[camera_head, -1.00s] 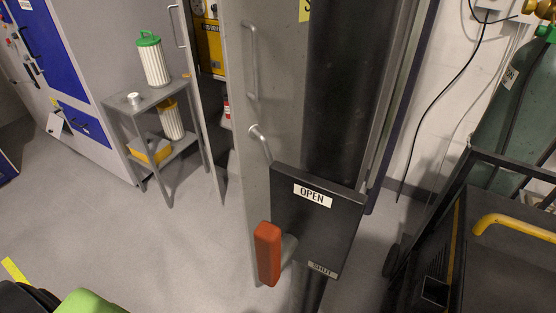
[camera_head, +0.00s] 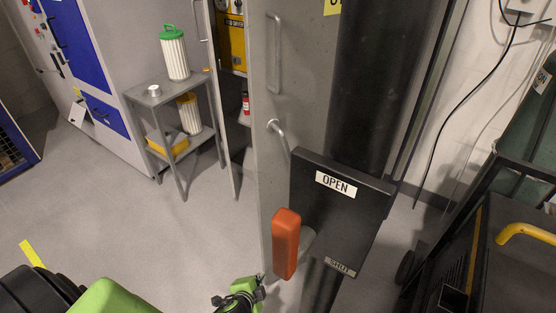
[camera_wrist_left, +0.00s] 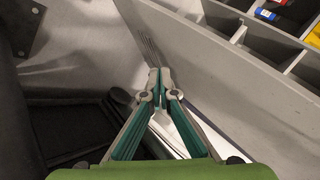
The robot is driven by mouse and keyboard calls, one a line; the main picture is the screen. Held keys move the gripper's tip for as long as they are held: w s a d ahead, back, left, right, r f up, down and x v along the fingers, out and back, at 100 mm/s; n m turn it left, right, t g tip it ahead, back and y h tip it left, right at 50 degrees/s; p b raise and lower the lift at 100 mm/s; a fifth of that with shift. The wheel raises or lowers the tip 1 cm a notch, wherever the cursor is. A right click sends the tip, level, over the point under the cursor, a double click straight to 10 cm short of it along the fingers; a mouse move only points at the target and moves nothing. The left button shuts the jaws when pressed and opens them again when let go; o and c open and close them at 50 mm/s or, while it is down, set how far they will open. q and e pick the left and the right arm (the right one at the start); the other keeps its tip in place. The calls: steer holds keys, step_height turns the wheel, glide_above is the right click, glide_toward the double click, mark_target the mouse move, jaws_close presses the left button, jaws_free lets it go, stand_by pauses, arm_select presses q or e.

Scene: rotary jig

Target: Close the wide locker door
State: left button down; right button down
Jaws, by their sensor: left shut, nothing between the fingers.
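The wide grey locker door (camera_head: 262,150) stands open in the middle of the head view, with an upright bar handle (camera_head: 275,55) on its face. Part of it is hidden behind the black lever box. My left gripper (camera_head: 262,282) is low in the head view, near the door's bottom edge; I cannot tell if it touches. In the left wrist view its fingers (camera_wrist_left: 159,78) are together and empty, with a grey panel edge just beyond the tips. My right gripper does not show.
A black box (camera_head: 350,210) marked OPEN and SHUT, with an orange lever (camera_head: 286,243), stands in front of the door. A small grey cart (camera_head: 165,95) with filters stands left. A dark machine (camera_head: 515,265) fills the right.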

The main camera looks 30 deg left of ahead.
arm_select(q)
steer(key=w+a+r+m+t+y+b, duration=0.1)
steer(key=w+r+m+t, duration=0.1)
steer(key=w+r, duration=0.5)
steer(key=w+a+r+m+t, duration=0.1)
steer(key=w+r+t, duration=0.25)
steer(key=r, duration=0.75)
steer(key=m+t+y, duration=0.1)
steer(key=m+t, duration=0.1)
steer(key=t, duration=0.1)
glide_toward(281, 149)
steer(key=w, duration=0.2)
steer(key=w+p, duration=0.1)
steer(key=w, duration=0.1)
steer(key=shift+a+r, duration=0.3)
steer(key=shift+a, duration=0.05)
steer(key=shift+w+a+f, duration=0.1)
steer(key=shift+w+a, duration=0.05)
steer(key=shift+w, duration=0.7)
